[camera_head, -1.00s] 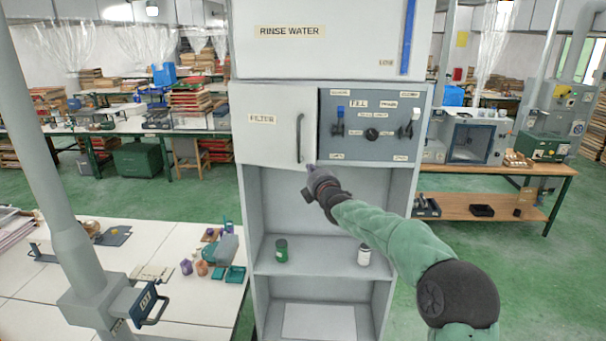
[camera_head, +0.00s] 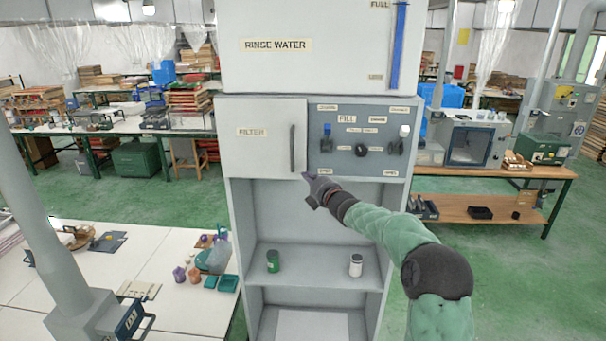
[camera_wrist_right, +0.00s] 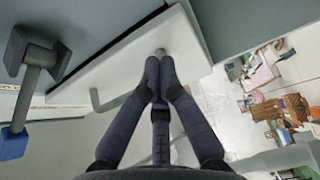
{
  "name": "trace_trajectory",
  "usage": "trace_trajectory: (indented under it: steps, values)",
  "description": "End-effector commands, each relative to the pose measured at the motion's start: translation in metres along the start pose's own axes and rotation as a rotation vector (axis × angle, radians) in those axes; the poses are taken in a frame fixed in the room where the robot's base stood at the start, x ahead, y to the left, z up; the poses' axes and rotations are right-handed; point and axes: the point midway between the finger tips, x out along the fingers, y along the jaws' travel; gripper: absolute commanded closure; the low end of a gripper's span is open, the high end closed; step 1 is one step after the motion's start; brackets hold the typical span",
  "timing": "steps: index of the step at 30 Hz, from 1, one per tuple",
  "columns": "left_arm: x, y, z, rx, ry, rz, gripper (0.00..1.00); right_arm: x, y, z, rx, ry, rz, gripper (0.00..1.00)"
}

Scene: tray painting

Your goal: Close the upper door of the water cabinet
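The water cabinet (camera_head: 234,230) stands in the middle of the head view. Its upper door is the white FILTER door (camera_head: 255,143), with a dark vertical handle (camera_head: 292,148) near its right edge. The door looks almost flush with the cabinet front; whether a small gap is left I cannot tell. My right gripper (camera_head: 308,180) is at the door's lower right corner, just below the handle. In the right wrist view its fingers (camera_wrist_right: 160,75) are together, close to the white door (camera_wrist_right: 120,72), with nothing visible between them. My left gripper is not in view.
The control panel (camera_head: 338,162) with levers is right of the door. Below is an open shelf with a green jar (camera_head: 273,261) and a white bottle (camera_head: 355,266). A white table (camera_head: 95,290) with small items is at left; a wooden bench (camera_head: 470,204) is at right.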

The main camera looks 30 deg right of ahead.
Motion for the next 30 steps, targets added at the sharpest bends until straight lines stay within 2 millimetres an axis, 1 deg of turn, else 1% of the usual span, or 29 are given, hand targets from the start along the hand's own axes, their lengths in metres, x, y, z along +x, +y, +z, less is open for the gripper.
trace_trajectory:
  steps: [1,9,26,30]
  values:
    - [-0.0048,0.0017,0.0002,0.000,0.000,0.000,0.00,-0.0003,0.0016,0.0035,-0.001,0.002,-0.001,1.00]
    - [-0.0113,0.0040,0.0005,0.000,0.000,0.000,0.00,-0.0005,-0.0002,0.0091,0.000,0.018,-0.001,1.00]
    - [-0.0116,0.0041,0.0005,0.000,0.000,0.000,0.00,-0.0006,-0.0005,0.0100,0.000,0.020,0.000,1.00]
    - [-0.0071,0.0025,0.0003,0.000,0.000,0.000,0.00,-0.0003,-0.0014,0.0071,-0.001,0.021,0.001,1.00]
